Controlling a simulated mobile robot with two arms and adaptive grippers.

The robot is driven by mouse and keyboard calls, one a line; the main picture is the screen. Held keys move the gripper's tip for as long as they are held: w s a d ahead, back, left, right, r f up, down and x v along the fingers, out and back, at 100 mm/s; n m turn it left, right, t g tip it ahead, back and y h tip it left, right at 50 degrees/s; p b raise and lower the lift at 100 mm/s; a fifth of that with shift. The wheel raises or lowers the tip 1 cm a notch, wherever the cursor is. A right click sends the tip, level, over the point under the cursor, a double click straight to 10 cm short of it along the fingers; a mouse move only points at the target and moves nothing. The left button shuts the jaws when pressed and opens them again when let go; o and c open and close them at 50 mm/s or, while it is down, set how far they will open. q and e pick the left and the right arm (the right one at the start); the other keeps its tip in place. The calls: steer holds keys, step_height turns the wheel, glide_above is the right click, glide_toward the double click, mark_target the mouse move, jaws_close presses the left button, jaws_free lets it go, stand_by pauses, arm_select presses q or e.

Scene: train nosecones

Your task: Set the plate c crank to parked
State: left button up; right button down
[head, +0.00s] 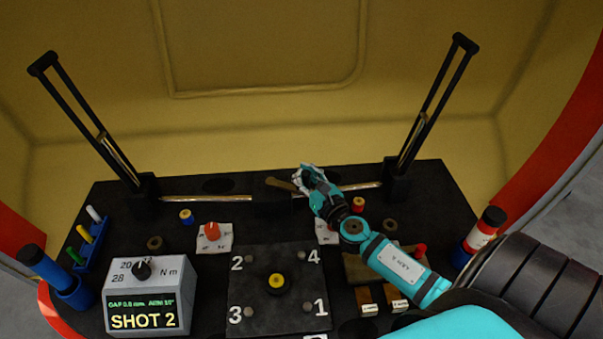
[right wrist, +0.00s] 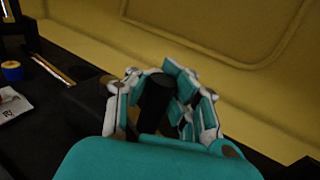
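My right gripper (head: 303,178) is at the back middle of the black bench. In the right wrist view its fingers (right wrist: 160,95) close in from both sides on an upright black handle (right wrist: 154,103), which I take to be the crank's grip. In the head view a brown crank arm (head: 280,185) sticks out left of the gripper, above a dark block (head: 272,209). The grip itself is hidden by the fingers there. I cannot read a plate c label. My left gripper is not in view.
Tall black levers stand at the left (head: 85,125) and right (head: 432,110) of the bench (head: 120,200). A yellow wall (head: 260,120) rises behind.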

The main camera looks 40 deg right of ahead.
steer(key=c, duration=1.1)
jaws_free()
steer(key=shift+s+d, duration=0.4)
steer(key=shift+d, duration=0.3)
steer(key=shift+a, duration=0.2)
steer(key=shift+s+a, duration=0.1)
steer(key=shift+s, duration=0.3)
steer(key=s, duration=0.7)
steer(key=s+a, duration=0.1)
steer(key=s, duration=0.3)
steer(key=shift+c, duration=0.4)
